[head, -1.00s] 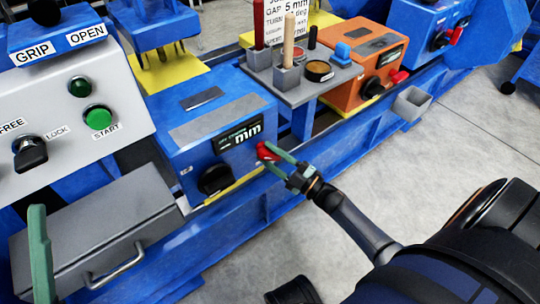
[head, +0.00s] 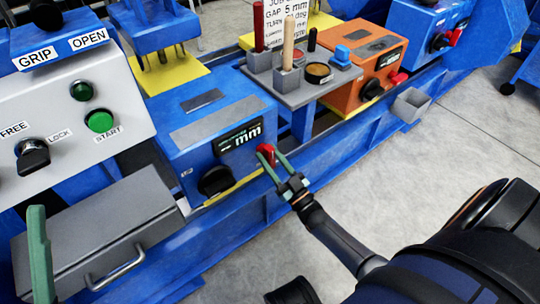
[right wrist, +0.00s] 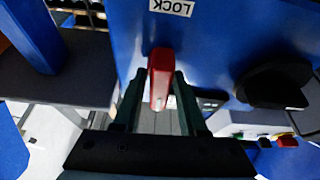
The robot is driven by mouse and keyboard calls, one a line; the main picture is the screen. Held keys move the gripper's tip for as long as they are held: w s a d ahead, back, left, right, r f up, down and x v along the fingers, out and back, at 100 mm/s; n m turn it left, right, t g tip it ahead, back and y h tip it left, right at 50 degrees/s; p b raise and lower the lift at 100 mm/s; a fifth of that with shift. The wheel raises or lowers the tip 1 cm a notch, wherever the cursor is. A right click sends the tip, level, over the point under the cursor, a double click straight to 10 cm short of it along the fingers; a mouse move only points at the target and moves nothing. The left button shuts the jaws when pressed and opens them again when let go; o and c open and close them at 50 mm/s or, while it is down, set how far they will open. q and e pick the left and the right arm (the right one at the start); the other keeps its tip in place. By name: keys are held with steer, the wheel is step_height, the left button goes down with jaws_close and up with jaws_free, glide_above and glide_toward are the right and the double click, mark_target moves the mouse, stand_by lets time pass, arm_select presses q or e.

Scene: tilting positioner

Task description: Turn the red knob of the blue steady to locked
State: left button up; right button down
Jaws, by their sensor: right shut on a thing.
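The blue steady (head: 190,150) is a blue box left of centre in the head view, with a small display and a black knob (head: 216,180) on its front. Its red knob (head: 266,153) is at the right end of that front. The red knob also shows in the right wrist view (right wrist: 160,75), its bar roughly in line with the white LOCK label (right wrist: 172,7) above it. My right gripper (head: 272,163) is shut on the red knob, one green finger on each side. One green finger of my left gripper (head: 40,255) shows at the lower left; its other finger is out of view.
A grey drawer box (head: 95,235) with a handle stands below the control panel (head: 60,120). A grey tool shelf (head: 300,92) and an orange unit (head: 365,60) are right of the blue steady. Open floor (head: 470,140) lies at the right.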

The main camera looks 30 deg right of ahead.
steer(key=shift+m+h, duration=0.4)
steer(key=shift+m, duration=0.2)
steer(key=c, duration=0.7)
jaws_free()
steer(key=p+v, duration=0.1)
steer(key=v, duration=1.1)
steer(key=shift+s+f, duration=0.2)
